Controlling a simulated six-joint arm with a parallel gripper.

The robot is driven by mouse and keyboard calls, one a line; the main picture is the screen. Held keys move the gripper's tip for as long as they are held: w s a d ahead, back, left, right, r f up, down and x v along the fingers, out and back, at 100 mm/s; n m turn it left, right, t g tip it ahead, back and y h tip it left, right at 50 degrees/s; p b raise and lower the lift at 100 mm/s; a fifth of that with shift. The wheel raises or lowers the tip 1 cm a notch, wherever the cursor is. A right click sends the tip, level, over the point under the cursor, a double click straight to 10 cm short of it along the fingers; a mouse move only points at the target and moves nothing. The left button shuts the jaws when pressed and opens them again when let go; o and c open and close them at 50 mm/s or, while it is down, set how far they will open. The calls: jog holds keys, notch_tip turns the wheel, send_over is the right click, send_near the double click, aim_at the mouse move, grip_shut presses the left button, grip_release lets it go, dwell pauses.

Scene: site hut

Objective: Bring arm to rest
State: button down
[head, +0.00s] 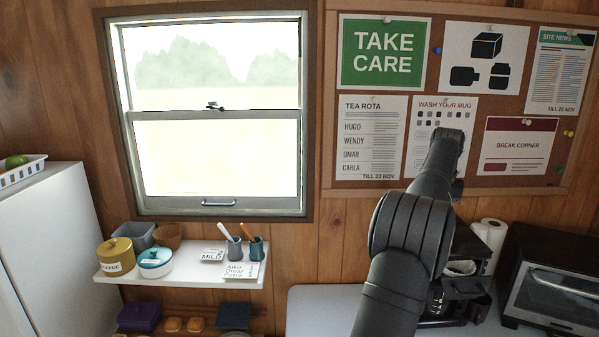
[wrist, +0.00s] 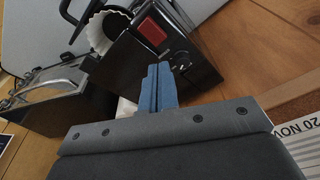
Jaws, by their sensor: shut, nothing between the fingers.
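My arm (head: 410,235) rises from the bottom of the head view, in front of the notice board, and bends near the board's lower edge. My gripper is mostly hidden behind the arm there. In the wrist view my gripper (wrist: 160,80) shows its two blue fingers pressed together, with nothing between them. They point toward a black coffee maker (wrist: 185,62) with a red switch. I cannot tell the gap between fingertips and machine, but no contact shows.
The coffee maker (head: 487,233), a paper towel roll (head: 497,228) and a black toaster oven (head: 560,300) stand right of my arm on the pale counter (head: 315,305). A white shelf (head: 185,280) with pots and cups hangs below the window. The notice board (head: 433,50) is behind my arm.

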jog(key=shift+r, duration=0.2)
jog(key=shift+f, duration=3.5)
jog(key=shift+r, duration=4.35)
jog(key=s+a+r, duration=0.4)
jog(key=s+a, duration=0.5)
jog(key=s, duration=0.1)
jog(key=shift+s+r+t, duration=0.3)
jog(key=shift+s+t, duration=0.05)
jog(key=shift+t, duration=0.05)
